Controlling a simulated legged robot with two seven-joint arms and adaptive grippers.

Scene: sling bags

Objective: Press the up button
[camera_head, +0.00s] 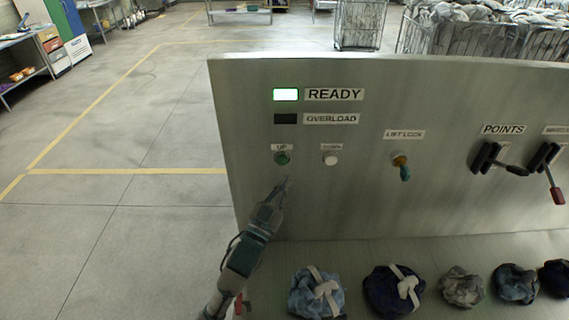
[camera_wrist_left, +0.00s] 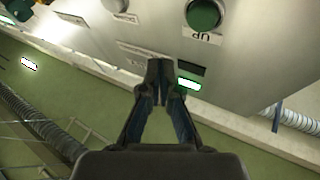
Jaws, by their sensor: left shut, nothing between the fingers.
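The green up button (camera_head: 282,158) is on the upright grey panel (camera_head: 350,210), under a label reading UP. It also shows large at the top of the left wrist view (camera_wrist_left: 203,14). My left gripper (camera_head: 285,181) is shut and empty, its tips just below the up button in the head view. In the left wrist view my left gripper (camera_wrist_left: 160,64) has its fingertips together, apart from the button in the picture. Whether the tips touch the panel I cannot tell. My right gripper is not in view.
A white button (camera_head: 330,158) is right of the up button. A lift lock key (camera_head: 401,166) and levers (camera_head: 490,158) are farther right. The READY lamp (camera_head: 286,95) is lit green; the OVERLOAD lamp (camera_head: 285,119) is dark. Several cloth bundles (camera_head: 317,293) lie on the ledge below.

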